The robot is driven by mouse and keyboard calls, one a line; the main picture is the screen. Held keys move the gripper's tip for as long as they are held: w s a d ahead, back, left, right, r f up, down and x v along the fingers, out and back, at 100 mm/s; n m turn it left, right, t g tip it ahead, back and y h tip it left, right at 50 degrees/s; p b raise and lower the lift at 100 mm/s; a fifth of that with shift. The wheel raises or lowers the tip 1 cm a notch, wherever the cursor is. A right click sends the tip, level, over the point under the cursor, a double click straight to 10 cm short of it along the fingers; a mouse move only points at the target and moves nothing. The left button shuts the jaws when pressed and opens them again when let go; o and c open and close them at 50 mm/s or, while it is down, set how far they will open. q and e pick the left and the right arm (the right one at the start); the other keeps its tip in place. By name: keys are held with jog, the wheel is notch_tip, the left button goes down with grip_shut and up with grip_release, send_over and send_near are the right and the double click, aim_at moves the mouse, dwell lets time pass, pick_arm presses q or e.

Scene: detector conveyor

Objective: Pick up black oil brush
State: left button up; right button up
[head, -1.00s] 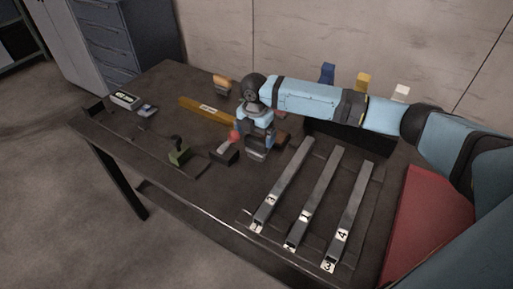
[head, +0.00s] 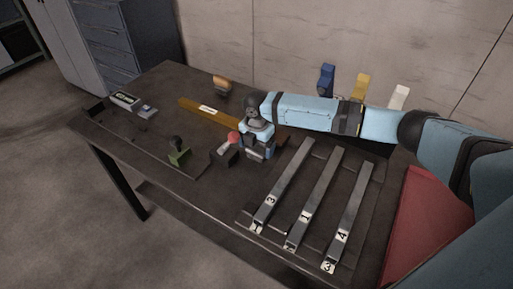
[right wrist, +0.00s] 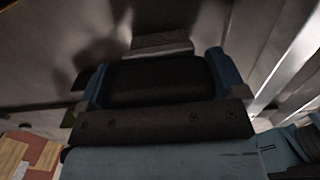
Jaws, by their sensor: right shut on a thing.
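My right gripper (head: 258,154) is low over the dark table, just right of the red-knobbed device. It is shut on a black thing, apparently the black oil brush, which the gripper mostly hides in the head view. In the right wrist view a broad black shape (right wrist: 155,82) lies between the blue sides of my gripper; its outline is too dark to tell fully. My left gripper is in neither view.
Several numbered metal rails (head: 318,198) lie to the right. A yellow-brown bar (head: 207,110) and an orange-topped object (head: 222,86) are behind.

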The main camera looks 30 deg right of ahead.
notch_tip(320, 180, up, 20)
jog(key=shift+p, duration=0.4)
dwell(0.4)
jog(key=shift+o, duration=1)
jog(key=shift+c, duration=0.3)
dwell(0.4)
